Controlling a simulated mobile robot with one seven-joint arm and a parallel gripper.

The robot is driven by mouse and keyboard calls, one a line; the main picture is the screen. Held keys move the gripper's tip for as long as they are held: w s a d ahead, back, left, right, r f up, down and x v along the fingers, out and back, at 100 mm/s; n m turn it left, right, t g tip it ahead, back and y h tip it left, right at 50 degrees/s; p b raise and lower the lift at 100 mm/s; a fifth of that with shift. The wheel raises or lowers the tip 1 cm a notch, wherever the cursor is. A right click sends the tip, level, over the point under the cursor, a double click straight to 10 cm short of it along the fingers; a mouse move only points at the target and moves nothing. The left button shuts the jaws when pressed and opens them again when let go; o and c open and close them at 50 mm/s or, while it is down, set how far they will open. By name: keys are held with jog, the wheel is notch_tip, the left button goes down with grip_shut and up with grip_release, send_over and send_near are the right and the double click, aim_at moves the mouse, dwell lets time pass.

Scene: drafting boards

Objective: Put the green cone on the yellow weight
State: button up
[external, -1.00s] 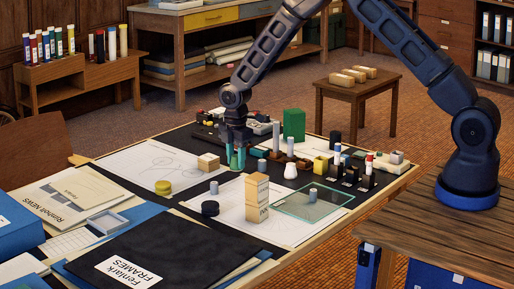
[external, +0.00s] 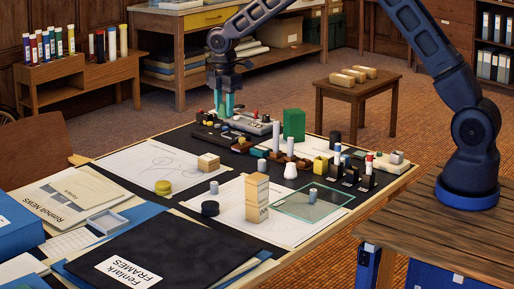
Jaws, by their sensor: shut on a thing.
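My gripper (external: 228,106), with teal fingers pointing down, is in the air above the far edge of the board, to the right of and well above the yellow weight. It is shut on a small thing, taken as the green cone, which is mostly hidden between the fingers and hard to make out. I see no green cone standing on the board.
A wooden block (external: 208,162) lies on the sheet. A black weight (external: 210,208) and a tall wooden stack (external: 257,197) stand nearer the front. A green box (external: 293,124) and several small items crowd the back right. The sheet's left part is clear.

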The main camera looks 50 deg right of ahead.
notch_tip(320, 180, up, 3)
jog(key=n, duration=0.1)
send_over(163, 183)
notch_tip(163, 183, down, 20)
jog(key=shift+f, duration=0.1)
jog(key=shift+f, duration=0.1)
jog(key=o, duration=1)
